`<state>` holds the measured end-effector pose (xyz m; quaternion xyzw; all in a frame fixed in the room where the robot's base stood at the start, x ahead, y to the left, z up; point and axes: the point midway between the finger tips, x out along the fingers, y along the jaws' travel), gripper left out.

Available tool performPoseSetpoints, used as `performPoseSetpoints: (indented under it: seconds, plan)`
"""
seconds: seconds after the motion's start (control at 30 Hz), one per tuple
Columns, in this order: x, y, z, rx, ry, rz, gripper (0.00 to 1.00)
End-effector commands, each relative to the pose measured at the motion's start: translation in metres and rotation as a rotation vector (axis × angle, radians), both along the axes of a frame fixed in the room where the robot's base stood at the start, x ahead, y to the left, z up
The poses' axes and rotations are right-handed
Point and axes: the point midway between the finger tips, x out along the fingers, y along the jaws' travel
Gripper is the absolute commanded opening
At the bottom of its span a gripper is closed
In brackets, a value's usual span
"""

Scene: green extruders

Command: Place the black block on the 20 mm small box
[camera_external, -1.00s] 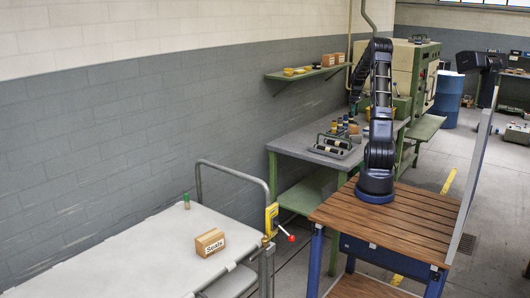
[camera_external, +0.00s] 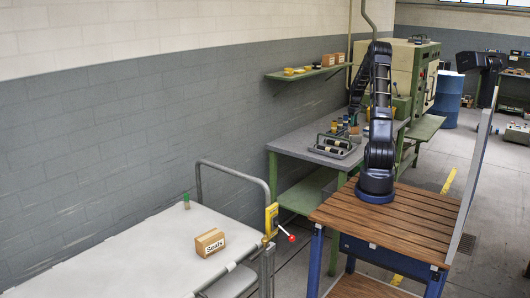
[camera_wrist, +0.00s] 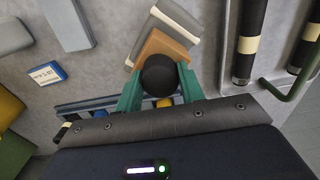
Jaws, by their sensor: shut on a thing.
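In the wrist view my gripper (camera_wrist: 160,80) has two green fingers, shut on a round-topped black block (camera_wrist: 159,74). The black block appears over or in front of an orange-brown block (camera_wrist: 167,47); I cannot tell whether they touch. A small blue box with a white label (camera_wrist: 47,74) lies on the grey surface to the left; its print is too small to read surely. In the external view my arm reaches over the grey workbench (camera_external: 299,139), and the gripper's end is small and hard to make out.
Black cylinders with cream bands (camera_wrist: 248,43) lie at the right in the wrist view, beside a green handle (camera_wrist: 297,88). Grey blocks (camera_wrist: 68,24) lie at the upper left. In the external view a cylinder rack (camera_external: 335,146) stands on the bench, and a Seals box (camera_external: 210,242) on the white table.

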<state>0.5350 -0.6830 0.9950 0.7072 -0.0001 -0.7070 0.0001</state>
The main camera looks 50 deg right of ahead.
Motion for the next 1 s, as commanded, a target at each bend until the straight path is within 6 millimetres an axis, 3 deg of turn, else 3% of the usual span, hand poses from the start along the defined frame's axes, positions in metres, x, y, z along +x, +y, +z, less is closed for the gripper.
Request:
performPoseSetpoints:
  seconds: [0.07, 0.1, 0.2, 0.57, 0.77, 1.0]
  plan:
    - [0.000, 0.000, -0.002, 0.000, 0.000, 0.000, 0.16]
    - [0.000, 0.000, -0.002, 0.000, 0.000, 0.000, 0.44]
    - [0.000, 0.000, -0.002, 0.000, 0.000, 0.000, 0.60]
    - [0.000, 0.000, 0.003, -0.001, 0.000, 0.000, 0.60]
    - [0.000, -0.001, 0.031, -0.004, -0.002, 0.001, 0.60]
    - [0.000, -0.001, 0.077, -0.003, -0.001, 0.000, 0.60]
